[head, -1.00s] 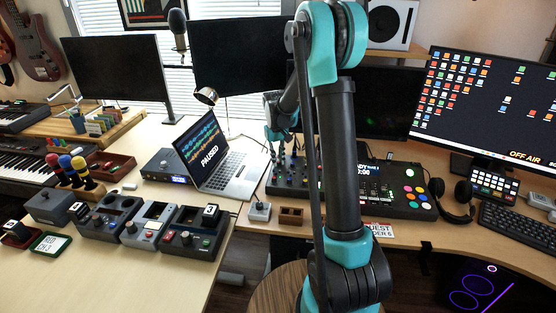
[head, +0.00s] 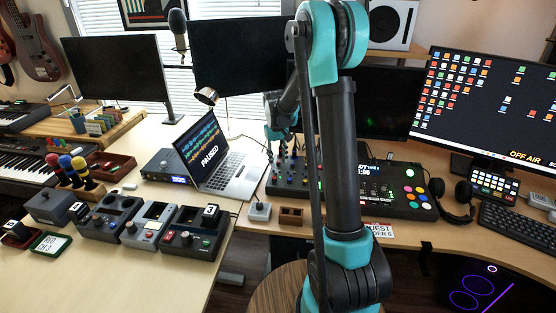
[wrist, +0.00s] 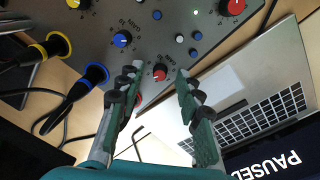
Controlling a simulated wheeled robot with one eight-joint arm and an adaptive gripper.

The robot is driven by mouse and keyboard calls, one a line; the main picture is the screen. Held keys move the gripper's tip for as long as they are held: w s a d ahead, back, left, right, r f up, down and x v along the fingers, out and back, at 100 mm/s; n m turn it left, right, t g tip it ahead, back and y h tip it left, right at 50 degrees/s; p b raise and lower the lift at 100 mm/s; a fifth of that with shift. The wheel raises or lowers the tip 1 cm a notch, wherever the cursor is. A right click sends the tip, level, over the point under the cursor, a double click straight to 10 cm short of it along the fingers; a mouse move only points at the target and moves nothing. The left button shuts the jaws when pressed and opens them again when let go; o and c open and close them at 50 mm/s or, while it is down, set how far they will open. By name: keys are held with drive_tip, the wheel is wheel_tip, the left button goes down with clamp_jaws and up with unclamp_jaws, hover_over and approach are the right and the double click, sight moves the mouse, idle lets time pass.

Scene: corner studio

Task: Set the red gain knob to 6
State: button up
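The red gain knob (wrist: 160,72) is on a grey mixer panel (wrist: 150,22) in the wrist view, with small upside-down lettering and a scale around it. I cannot read its setting. My gripper (wrist: 157,72) is open, its fingertips on either side of the knob with visible gaps. I cannot tell how far above the panel they are. In the head view my gripper (head: 275,133) is over the back left of the mixer (head: 292,178), and the gain knob cannot be made out.
A blue knob (wrist: 122,39) is near the left finger. Blue-ringed (wrist: 96,73) and yellow-ringed plugs with black cables sit left of the gripper. An open laptop (head: 235,170) showing PAUSED stands beside the mixer. A control deck (head: 395,190) with coloured buttons is right of my arm.

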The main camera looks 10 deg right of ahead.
wheel_tip(320, 180, up, 12)
drive_tip(key=shift+a+f, duration=0.15)
drive_tip(key=shift+a, duration=0.2)
drive_tip(key=shift+s, duration=0.1)
drive_tip(key=s+d+f+m+t, duration=0.1)
drive_tip(key=s+f, duration=0.2)
drive_tip(key=s, duration=0.7)
drive_tip(key=s+d+f+t, duration=0.1)
drive_tip(key=s+f, duration=0.3)
drive_tip(key=s, duration=0.6)
drive_tip(key=s+d+f+m+t, duration=0.1)
drive_tip(key=s+d+f+t, duration=0.1)
drive_tip(key=s, duration=0.8)
drive_tip(key=shift+s+d+f+m+y, duration=0.15)
drive_tip(key=shift+d+f, duration=0.15)
drive_tip(key=shift+f, duration=0.25)
drive_tip(key=shift+s+d+f+m+y, duration=0.15)
drive_tip(key=shift+d+f, duration=0.15)
drive_tip(key=shift+f, duration=0.2)
drive_tip(key=shift+w, duration=0.1)
